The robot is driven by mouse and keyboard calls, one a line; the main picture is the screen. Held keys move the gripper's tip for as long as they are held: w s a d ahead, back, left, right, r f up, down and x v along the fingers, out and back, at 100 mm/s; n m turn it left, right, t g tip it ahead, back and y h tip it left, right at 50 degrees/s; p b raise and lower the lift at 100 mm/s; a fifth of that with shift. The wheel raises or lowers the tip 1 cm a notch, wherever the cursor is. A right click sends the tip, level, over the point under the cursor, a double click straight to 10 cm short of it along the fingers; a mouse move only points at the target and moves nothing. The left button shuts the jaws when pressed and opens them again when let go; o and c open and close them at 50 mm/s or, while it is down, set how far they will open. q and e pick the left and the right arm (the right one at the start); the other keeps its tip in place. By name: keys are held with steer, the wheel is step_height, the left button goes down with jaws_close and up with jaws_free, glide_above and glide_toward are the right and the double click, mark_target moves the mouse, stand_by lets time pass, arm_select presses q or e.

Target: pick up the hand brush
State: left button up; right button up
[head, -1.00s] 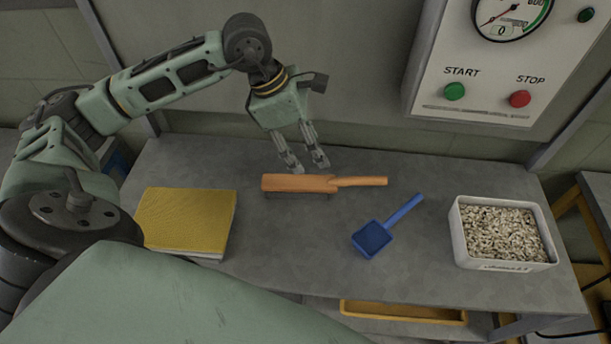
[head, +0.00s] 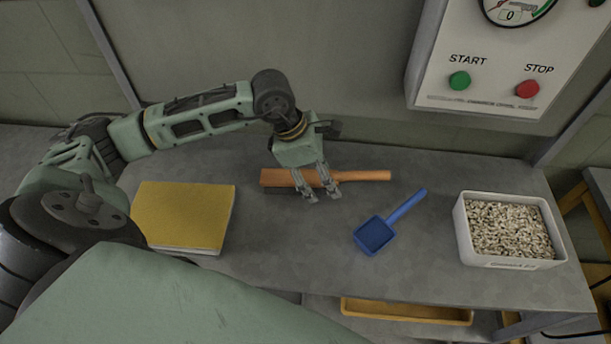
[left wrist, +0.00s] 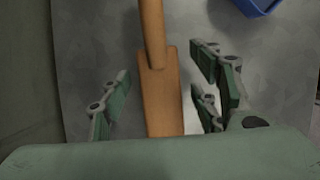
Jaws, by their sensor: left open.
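The hand brush (head: 362,176) has an orange-brown wooden body and handle, with dark bristles below its left part. It lies on the grey bench, its handle pointing right. My left gripper (head: 322,197) is open over the brush, near where the body meets the handle, and hides part of it. In the left wrist view the brush (left wrist: 161,95) runs between the spread fingers of the gripper (left wrist: 165,95), with gaps on both sides. My right gripper is not in view.
A blue scoop (head: 375,235) lies right of the brush. A white tub (head: 509,264) of pale pellets stands at the right. A yellow book (head: 182,215) lies at the left. A panel (head: 480,100) with START and STOP buttons hangs behind. The bench front (head: 290,255) is bare.

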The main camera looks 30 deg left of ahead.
arm_select(q)
steer(key=shift+f, duration=0.2)
steer(key=c, duration=1.4)
steer(key=shift+w+r, duration=0.1)
steer(key=shift+r, duration=0.05)
steer(key=shift+r, duration=0.6)
step_height(320, 180, up, 3)
steer(key=shift+d+f+b, duration=0.1)
steer(key=shift+b, duration=0.6)
steer(key=s+d+r, duration=0.1)
steer(key=d+r, duration=0.1)
steer(key=d, duration=0.1)
steer(key=s+d+r+b, duration=0.1)
steer(key=d+r, duration=0.1)
steer(key=d, duration=0.2)
steer(key=s+d+r, duration=0.2)
steer(key=d, duration=0.2)
steer(key=shift+r+b, duration=0.35)
steer(key=shift+r, duration=0.05)
steer(key=o, duration=0.8)
steer(key=c, duration=0.6)
steer(key=shift+s, duration=0.1)
